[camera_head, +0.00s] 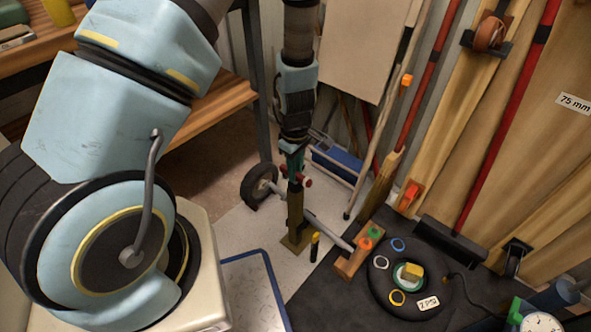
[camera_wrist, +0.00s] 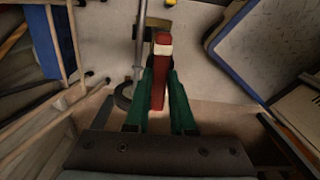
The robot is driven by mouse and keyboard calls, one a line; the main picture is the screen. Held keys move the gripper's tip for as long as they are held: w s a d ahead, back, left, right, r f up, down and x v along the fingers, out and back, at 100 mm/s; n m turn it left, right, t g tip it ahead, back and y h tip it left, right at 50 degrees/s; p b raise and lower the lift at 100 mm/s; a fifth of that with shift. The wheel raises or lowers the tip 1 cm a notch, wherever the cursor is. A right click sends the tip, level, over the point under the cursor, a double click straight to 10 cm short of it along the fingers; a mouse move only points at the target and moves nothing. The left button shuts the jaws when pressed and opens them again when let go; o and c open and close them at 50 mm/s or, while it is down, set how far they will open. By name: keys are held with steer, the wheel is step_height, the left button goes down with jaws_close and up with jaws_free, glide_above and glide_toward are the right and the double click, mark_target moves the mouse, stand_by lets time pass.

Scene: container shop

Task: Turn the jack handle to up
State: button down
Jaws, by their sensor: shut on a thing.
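The jack (camera_head: 295,215) is an olive-brown post on a square foot, standing on the pale floor in the middle of the head view. Its red handle (camera_wrist: 159,92) lies between my green fingers in the wrist view, with a white band near the fingertips. My gripper (camera_wrist: 160,68) is shut on this handle. In the head view my gripper (camera_head: 295,165) is at the top of the jack, and small red parts show on both sides of it. The olive jack body (camera_wrist: 170,22) shows beyond the fingertips. My fingers hide much of the handle in the head view, so its exact angle is unclear.
A metal bar runs beside the jack, with a black wheel (camera_head: 260,186) to its left. A wooden block (camera_head: 352,262) and a black round mat (camera_head: 428,300) with coloured rings lie to the right. A blue-edged panel (camera_head: 262,258) is in front. Boards lean on the right wall.

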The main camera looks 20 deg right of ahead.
steer(key=shift+m, duration=0.4)
steer(key=c, duration=0.8)
jaws_free()
steer(key=shift+o, duration=0.2)
steer(key=shift+r, duration=0.1)
step_height(320, 180, up, 11)
steer(key=p, duration=0.3)
steer(key=shift+f+p, duration=0.2)
steer(key=shift+p, duration=0.15)
